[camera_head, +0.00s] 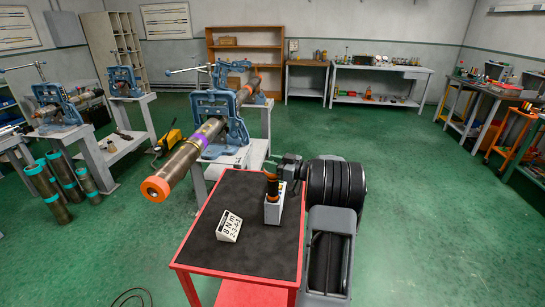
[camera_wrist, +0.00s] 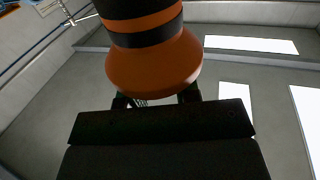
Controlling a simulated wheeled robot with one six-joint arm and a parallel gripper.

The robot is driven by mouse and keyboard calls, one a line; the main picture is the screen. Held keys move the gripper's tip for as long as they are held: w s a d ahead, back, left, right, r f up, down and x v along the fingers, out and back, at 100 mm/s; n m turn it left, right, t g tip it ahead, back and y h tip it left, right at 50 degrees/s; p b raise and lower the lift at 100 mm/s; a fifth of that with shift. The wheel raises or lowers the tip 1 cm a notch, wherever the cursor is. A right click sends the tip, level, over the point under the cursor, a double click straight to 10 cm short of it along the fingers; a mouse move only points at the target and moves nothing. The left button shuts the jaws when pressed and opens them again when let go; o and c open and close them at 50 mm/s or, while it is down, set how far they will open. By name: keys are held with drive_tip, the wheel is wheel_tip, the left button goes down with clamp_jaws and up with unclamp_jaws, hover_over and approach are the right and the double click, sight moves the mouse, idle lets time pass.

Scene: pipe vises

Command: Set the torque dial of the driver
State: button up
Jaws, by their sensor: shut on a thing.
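The driver (camera_head: 272,186), orange and black, stands upright in a light grey block (camera_head: 273,212) on the black mat of a red cart. My gripper (camera_head: 275,171) reaches it from the right and is shut on its upper part. In the wrist view the driver (camera_wrist: 153,58) shows as an orange flared body with black bands, and my gripper's fingers (camera_wrist: 157,98) are partly hidden behind it. The torque dial's marks cannot be read in either view. A white card (camera_head: 229,227) reading "8 N m" and "2-3-4-1" stands on the mat left of the driver.
The red cart (camera_head: 236,273) has free mat in front and to the left. A pipe (camera_head: 180,165) with an orange end, held in a blue vise (camera_head: 222,125), juts out just behind the cart's left side. More vises and benches stand farther back.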

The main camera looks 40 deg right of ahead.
drive_tip(key=n+g+y+p, duration=0.3)
drive_tip(key=n+g+y, duration=0.2)
drive_tip(key=y, duration=0.1)
drive_tip(key=shift+r+g, duration=0.1)
drive_tip(key=shift+g, duration=0.3)
drive_tip(key=shift+n+g+y+p, duration=0.7)
drive_tip(key=shift+n+g+p, duration=0.3)
drive_tip(key=shift+n+g, duration=0.15)
drive_tip(key=shift+n+g+y+p, duration=0.3)
drive_tip(key=shift+n+g+p, duration=0.15)
drive_tip(key=shift+g+p, duration=0.35)
drive_tip(key=shift+n+g, duration=0.3)
drive_tip(key=shift+g, duration=0.15)
drive_tip(key=o, duration=0.9)
drive_tip(key=shift+a, duration=0.1)
